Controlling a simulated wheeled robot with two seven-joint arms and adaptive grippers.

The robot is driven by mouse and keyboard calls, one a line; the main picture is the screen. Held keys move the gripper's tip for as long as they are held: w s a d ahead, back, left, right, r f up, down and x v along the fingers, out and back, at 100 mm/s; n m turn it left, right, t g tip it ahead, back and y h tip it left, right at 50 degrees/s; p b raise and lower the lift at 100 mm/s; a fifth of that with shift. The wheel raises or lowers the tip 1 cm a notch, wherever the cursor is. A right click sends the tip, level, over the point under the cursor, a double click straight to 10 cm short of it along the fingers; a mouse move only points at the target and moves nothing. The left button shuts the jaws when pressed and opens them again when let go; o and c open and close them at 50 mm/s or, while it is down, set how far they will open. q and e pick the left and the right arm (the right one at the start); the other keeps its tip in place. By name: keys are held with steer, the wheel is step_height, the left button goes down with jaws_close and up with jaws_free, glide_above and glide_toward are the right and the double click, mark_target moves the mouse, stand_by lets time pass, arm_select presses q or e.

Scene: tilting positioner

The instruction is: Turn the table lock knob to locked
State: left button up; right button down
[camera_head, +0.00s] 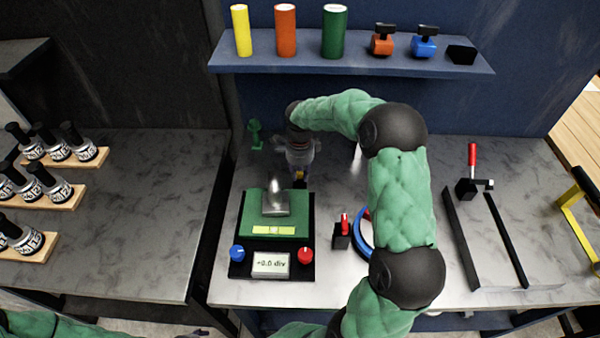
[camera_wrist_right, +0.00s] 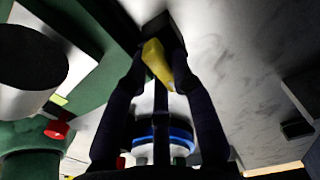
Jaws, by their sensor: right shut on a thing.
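The tilting positioner (camera_head: 303,215) stands on the middle bench, with a green top, a metal block (camera_head: 275,200), a blue knob (camera_head: 237,253), a red knob (camera_head: 305,255) and a display that reads +0.0 div. My right gripper (camera_head: 299,178) is at its far right corner, pointing down. In the right wrist view the fingers (camera_wrist_right: 158,58) are shut on a yellow piece (camera_wrist_right: 156,64), which looks like the lock knob. Its lock marking cannot be read. Part of it is hidden between the fingers.
A small red-handled device (camera_head: 342,232) and a blue ring (camera_head: 362,236) stand right of the positioner, partly under my right arm. A small green figure (camera_head: 255,135) stands behind it. A shelf (camera_head: 350,64) with cylinders runs along the back. A red-handled clamp (camera_head: 470,185) is at right.

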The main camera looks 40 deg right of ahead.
mark_target(300, 173)
steer(key=c, duration=1)
jaws_free()
steer(key=shift+c, duration=0.2)
step_height(300, 173, up, 12)
